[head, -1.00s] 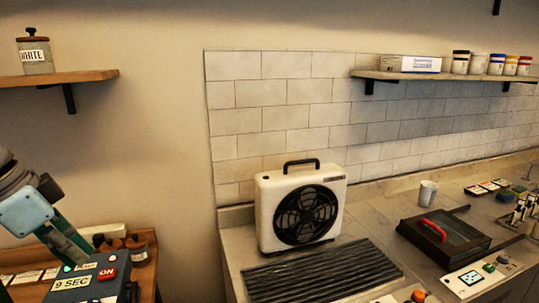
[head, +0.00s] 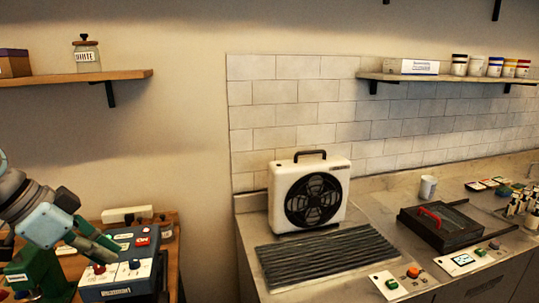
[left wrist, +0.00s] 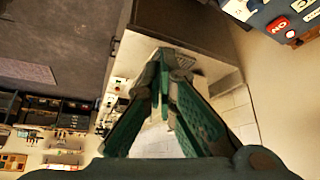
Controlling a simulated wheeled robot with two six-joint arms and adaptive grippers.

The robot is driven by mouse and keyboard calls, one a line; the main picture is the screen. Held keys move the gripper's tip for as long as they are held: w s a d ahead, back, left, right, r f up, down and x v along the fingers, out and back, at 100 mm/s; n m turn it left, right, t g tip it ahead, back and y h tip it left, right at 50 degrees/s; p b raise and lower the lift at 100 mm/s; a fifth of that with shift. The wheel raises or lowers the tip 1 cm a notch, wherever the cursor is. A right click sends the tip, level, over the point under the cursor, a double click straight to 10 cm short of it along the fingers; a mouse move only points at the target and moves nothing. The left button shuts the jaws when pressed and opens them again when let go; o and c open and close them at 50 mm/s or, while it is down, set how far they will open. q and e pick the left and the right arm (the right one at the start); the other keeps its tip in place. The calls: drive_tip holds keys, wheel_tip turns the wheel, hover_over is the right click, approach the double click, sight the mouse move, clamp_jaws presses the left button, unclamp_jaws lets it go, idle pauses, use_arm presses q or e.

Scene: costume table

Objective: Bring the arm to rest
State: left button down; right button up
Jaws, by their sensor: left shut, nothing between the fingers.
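My left gripper (head: 97,240) comes in from the left in the head view. It is over the left side of the blue box (head: 120,284), which has a red ON button and knobs on a white panel. In the left wrist view its two green fingers (left wrist: 165,58) meet at the tips with nothing between them. The corner of the blue box (left wrist: 285,18) shows at the top right of that view, apart from the fingers. My right gripper is not in view.
A white fan (head: 310,195) stands on the counter behind a dark ridged mat (head: 325,257). A dark tray with a red handle (head: 440,228) and a white cup (head: 428,187) are to the right. A wooden shelf (head: 85,77) is on the wall above my left arm.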

use_arm(q)
drive_tip(key=w+a+f+n+t+h, duration=0.1)
drive_tip(key=w+f+t+h, duration=0.2)
drive_tip(key=w+f+t, duration=0.35)
drive_tip(key=s+a+f+n+t+y, duration=0.1)
drive_tip(key=s+a+f+n+y, duration=0.2)
drive_tip(key=f, duration=0.6)
drive_tip(key=s+a+f+n+t+y, duration=0.1)
drive_tip(key=s+f+n+y, duration=0.3)
drive_tip(key=f+y, duration=0.3)
drive_tip(key=s+d+f+g+h, duration=0.1)
drive_tip(key=s+d+f+g, duration=0.3)
drive_tip(key=s+d+f, duration=0.45)
drive_tip(key=s+d+f+g, duration=0.3)
drive_tip(key=s+f+g, duration=0.25)
drive_tip(key=s, duration=0.55)
wheel_tip(320, 180, down, 26)
drive_tip(key=s+a+g+b, duration=0.1)
drive_tip(key=s+a+b, duration=0.15)
drive_tip(key=b, duration=0.35)
drive_tip(key=s+f+g+b, duration=0.1)
drive_tip(key=s+f+b, duration=0.3)
drive_tip(key=s+f, duration=1)
wheel_tip(320, 180, down, 3)
drive_tip(key=shift+f+n+h, duration=0.1)
drive_tip(key=shift+n+h, duration=0.2)
drive_tip(key=shift+n, duration=0.1)
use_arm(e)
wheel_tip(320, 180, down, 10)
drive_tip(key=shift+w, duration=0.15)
